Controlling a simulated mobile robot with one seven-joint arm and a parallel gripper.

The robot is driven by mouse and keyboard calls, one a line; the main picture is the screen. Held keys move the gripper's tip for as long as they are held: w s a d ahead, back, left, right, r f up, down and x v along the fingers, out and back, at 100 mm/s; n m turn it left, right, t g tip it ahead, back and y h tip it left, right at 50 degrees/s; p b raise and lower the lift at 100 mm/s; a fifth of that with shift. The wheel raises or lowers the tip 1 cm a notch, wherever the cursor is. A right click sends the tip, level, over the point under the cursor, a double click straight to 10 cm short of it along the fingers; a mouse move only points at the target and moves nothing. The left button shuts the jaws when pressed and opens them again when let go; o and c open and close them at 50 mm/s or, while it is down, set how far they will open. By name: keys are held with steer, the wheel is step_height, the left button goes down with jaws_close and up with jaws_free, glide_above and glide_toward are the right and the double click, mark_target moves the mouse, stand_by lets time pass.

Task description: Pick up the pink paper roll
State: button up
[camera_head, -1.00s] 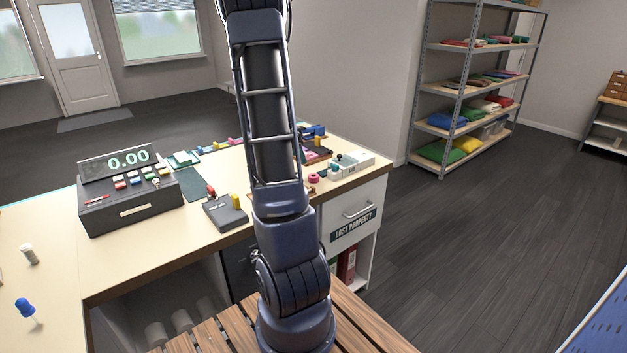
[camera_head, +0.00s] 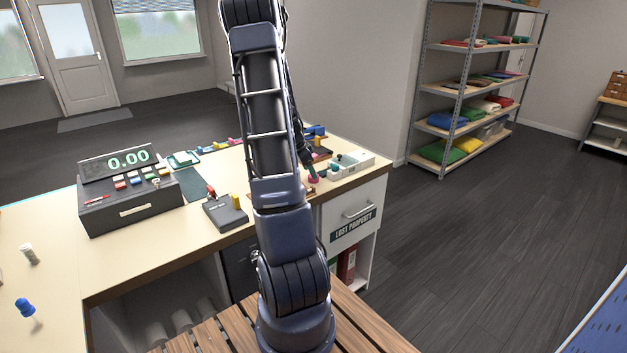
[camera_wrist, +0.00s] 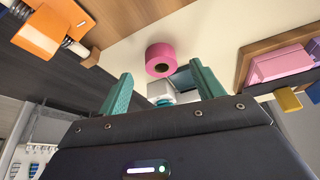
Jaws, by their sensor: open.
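The pink paper roll (camera_wrist: 160,58) lies on the pale counter top in the wrist view, with a dark hole in its face. In the head view only a small bit of the pink roll (camera_head: 315,180) shows near the counter's right end, partly hidden by my gripper (camera_head: 311,169). In the wrist view my gripper (camera_wrist: 161,72) has its two teal fingers spread wide and nothing between them. The roll appears just beyond the fingertips, roughly centred between them, apart from both.
A white tray (camera_head: 347,165) with small items stands right of the roll. A cash register (camera_head: 128,201) stands on the counter's left.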

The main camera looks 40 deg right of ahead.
steer(key=x, duration=0.3)
steer(key=shift+d+f, duration=0.15)
steer(key=shift+c, duration=0.2)
steer(key=c, duration=1)
steer(key=shift+c, duration=0.2)
